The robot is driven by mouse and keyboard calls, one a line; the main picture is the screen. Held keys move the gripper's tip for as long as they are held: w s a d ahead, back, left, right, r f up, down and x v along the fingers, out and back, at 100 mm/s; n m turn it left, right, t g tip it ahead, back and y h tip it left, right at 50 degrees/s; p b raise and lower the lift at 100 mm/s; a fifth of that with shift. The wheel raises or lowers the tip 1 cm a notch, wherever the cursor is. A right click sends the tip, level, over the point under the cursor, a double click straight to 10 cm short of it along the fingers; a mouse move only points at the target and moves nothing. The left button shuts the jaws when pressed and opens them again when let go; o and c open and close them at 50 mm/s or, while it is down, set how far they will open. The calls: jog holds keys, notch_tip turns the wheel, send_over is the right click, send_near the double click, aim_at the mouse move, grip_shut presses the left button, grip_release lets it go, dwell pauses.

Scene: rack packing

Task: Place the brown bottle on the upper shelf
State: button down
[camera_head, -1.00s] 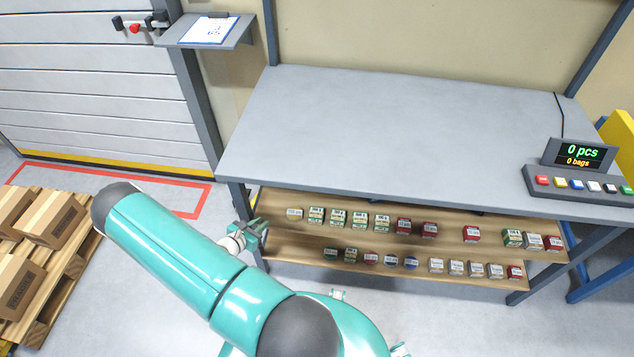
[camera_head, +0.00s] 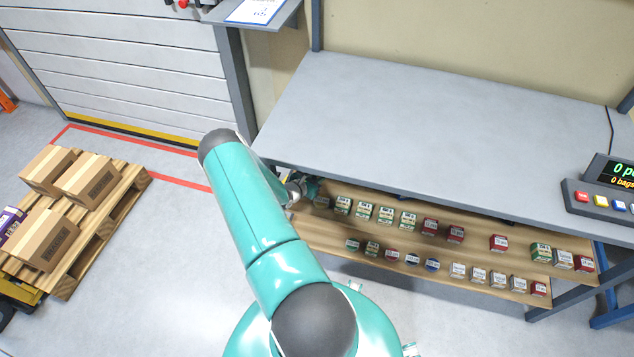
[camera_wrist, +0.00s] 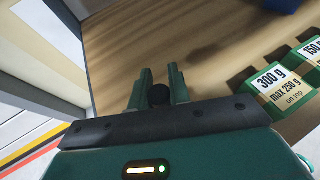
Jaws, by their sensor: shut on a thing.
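My gripper (camera_head: 306,189) is at the left end of the upper shelf (camera_head: 476,237), under the bench top. In the wrist view my gripper (camera_wrist: 157,88) is shut on a dark round object (camera_wrist: 158,95), which I take to be the brown bottle. Only its dark top shows between the fingers; its body is hidden. The upper shelf (camera_wrist: 215,50) shows there as a bare wooden board beyond the fingers. I cannot tell whether the bottle touches the board.
Green-and-white boxes (camera_wrist: 275,86) stand right of my gripper, one marked 300 g. Several more packages line both shelves, including the lower shelf (camera_head: 318,237). A pallet of cartons (camera_head: 88,180) is at left.

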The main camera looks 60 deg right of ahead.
jog(key=shift+a+f, duration=0.1)
jog(key=shift+f, duration=1.15)
jog(key=shift+f, duration=0.15)
jog(key=c, duration=1.3)
grip_release()
jog(key=shift+r, duration=0.2)
jog(key=v, duration=1.2)
jog(key=shift+w+a, duration=0.1)
jog(key=shift+a, duration=0.05)
